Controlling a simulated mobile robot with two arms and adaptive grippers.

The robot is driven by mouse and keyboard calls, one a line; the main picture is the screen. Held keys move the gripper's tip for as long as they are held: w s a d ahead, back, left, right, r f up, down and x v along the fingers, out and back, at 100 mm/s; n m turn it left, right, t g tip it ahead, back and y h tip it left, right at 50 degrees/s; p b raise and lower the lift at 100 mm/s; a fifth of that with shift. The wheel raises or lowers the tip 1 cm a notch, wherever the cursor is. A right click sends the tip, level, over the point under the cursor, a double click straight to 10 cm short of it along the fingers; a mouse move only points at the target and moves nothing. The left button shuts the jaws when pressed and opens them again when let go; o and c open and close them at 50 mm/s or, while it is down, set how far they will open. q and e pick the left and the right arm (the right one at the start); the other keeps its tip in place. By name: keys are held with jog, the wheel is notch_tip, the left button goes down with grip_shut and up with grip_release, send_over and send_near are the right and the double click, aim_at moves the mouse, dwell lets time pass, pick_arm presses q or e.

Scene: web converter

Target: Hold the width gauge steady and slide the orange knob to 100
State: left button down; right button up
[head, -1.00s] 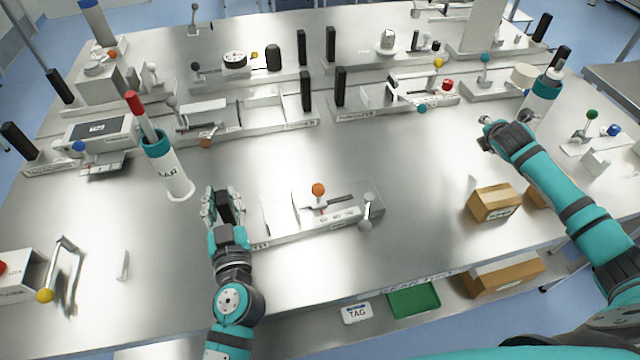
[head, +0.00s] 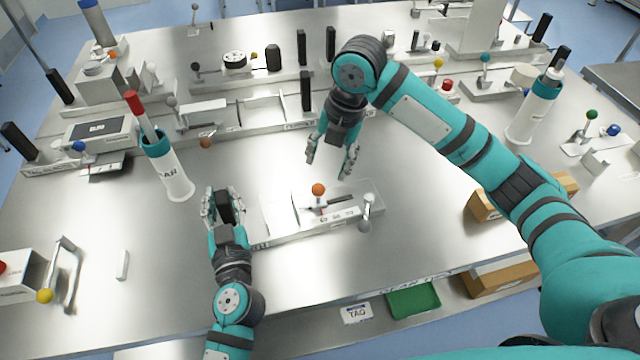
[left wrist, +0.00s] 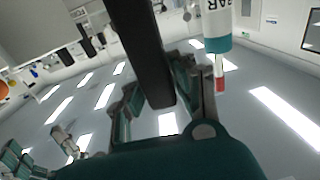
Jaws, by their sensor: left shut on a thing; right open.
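The width gauge (head: 290,232) is a pale, low fixture on the steel table, with a printed scale along its front. Its orange knob (head: 318,189) stands upright near the middle of it. My left gripper (head: 224,203) is shut on the black upright handle (head: 228,212) at the gauge's left end. The dark handle (left wrist: 140,45) also runs between the fingers in the left wrist view. My right gripper (head: 329,168) is open and empty, pointing down just behind and above the orange knob, apart from it. The scale figures are too small to read surely.
A lever with a pale ball (head: 366,224) stands at the gauge's right end. A white cylinder with a red-tipped rod (head: 172,180) stands to the left. Cardboard boxes (head: 486,206) lie right, partly behind my right arm. Other fixtures line the back. The table left of the gauge is mostly clear.

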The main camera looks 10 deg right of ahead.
aim_at(321, 185)
jog(key=x, duration=0.9)
jog(key=shift+f, duration=0.2)
jog(key=shift+c, duration=0.4)
grip_shut()
jog(key=shift+d, duration=0.1)
